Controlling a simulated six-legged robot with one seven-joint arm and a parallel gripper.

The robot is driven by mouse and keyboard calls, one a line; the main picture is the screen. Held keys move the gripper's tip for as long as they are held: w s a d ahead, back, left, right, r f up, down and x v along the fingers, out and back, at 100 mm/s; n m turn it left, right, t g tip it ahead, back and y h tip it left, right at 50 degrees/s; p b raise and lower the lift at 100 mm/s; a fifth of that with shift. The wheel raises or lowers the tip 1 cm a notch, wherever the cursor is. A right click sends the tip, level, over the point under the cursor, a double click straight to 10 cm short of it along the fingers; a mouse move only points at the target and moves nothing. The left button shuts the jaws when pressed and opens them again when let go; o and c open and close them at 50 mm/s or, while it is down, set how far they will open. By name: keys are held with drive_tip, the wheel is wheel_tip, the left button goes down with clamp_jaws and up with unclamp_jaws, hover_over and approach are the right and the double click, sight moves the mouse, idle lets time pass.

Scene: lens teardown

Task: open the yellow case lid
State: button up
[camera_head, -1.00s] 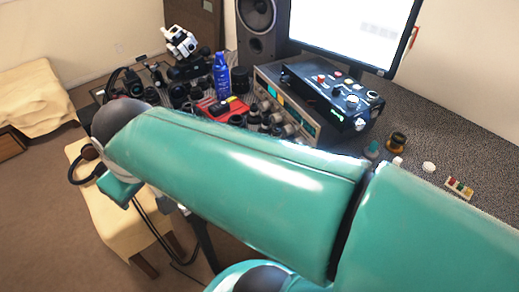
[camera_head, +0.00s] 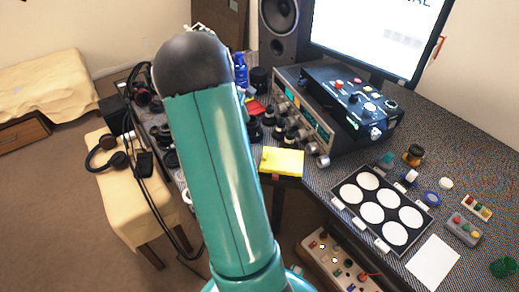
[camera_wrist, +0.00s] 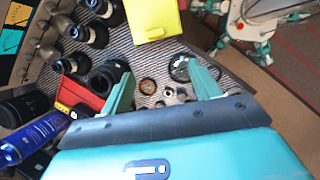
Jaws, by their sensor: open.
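The yellow case (camera_head: 281,161) sits near the table's front edge in the head view, just right of my arm. It appears closed. In the wrist view the yellow case (camera_wrist: 153,20) is at the top middle, partly cut off by the frame edge. My gripper (camera_wrist: 163,86) is open, its two teal fingers apart with nothing held between them. The case lies beyond the fingertips, not touching them. In the head view my arm hides the gripper.
Small rings and lens parts (camera_wrist: 168,94) lie on the table under the fingers. A red box (camera_wrist: 88,98), a blue bottle (camera_wrist: 32,138) and black lenses are at left. A tray of white discs (camera_head: 382,207) stands right of the case in the head view.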

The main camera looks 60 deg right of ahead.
sight(264, 154)
drive_tip(key=x, duration=1)
drive_tip(key=s+d+x, duration=0.1)
drive_tip(key=x, duration=0.4)
drive_tip(key=shift+r, duration=0.1)
drive_tip(key=shift+c, duration=0.2)
